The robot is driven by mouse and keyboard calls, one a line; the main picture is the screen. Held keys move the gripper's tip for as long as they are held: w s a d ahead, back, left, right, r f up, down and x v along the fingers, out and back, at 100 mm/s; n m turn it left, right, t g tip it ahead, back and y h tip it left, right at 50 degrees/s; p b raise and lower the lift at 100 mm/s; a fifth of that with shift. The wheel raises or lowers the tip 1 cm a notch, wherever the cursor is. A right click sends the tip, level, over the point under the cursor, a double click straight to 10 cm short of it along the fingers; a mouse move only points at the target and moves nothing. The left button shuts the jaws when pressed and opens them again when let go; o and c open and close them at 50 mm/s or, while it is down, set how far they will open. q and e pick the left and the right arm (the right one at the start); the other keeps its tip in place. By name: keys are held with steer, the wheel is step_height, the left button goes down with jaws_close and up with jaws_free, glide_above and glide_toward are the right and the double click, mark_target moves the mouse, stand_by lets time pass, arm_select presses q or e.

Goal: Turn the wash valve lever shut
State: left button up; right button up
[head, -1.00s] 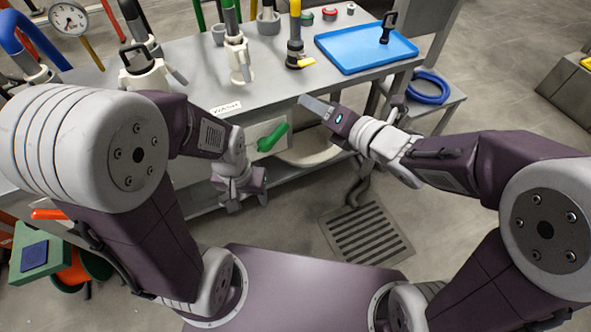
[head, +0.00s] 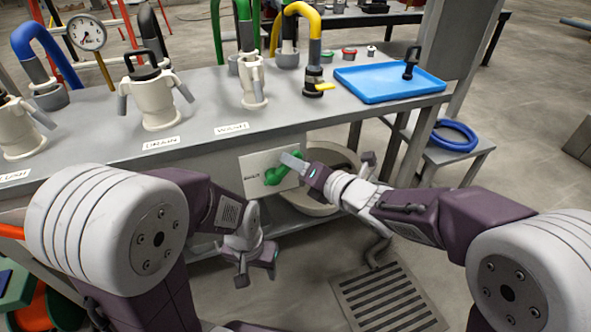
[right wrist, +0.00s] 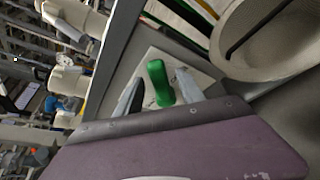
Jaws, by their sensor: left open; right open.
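The green lever (head: 272,178) sits on a pale plate (head: 256,187) on the bench front, below the label "WASH" (head: 232,128). The plate's own small lettering is too small to read. My right gripper (head: 293,161) is at the lever and partly covers it. In the right wrist view the green lever (right wrist: 160,82) stands between the two spread fingers of my right gripper (right wrist: 158,93); contact cannot be told. My left gripper (head: 242,278) hangs open and empty, lower and to the left of the plate, apart from the lever.
A pale basin (head: 312,205) is beside and below the plate. The bench (head: 200,105) carries cream valve bodies (head: 155,98), a yellow-handled fitting (head: 318,82) and a blue tray (head: 388,83). A coiled blue hose (head: 455,135) lies on a side shelf. A floor grate (head: 388,298) is below.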

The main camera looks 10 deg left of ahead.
steer(key=shift+w+a+f, duration=0.1)
steer(key=shift+w+a, duration=0.2)
steer(key=shift+a, duration=0.1)
jaws_close()
stand_by(1.2)
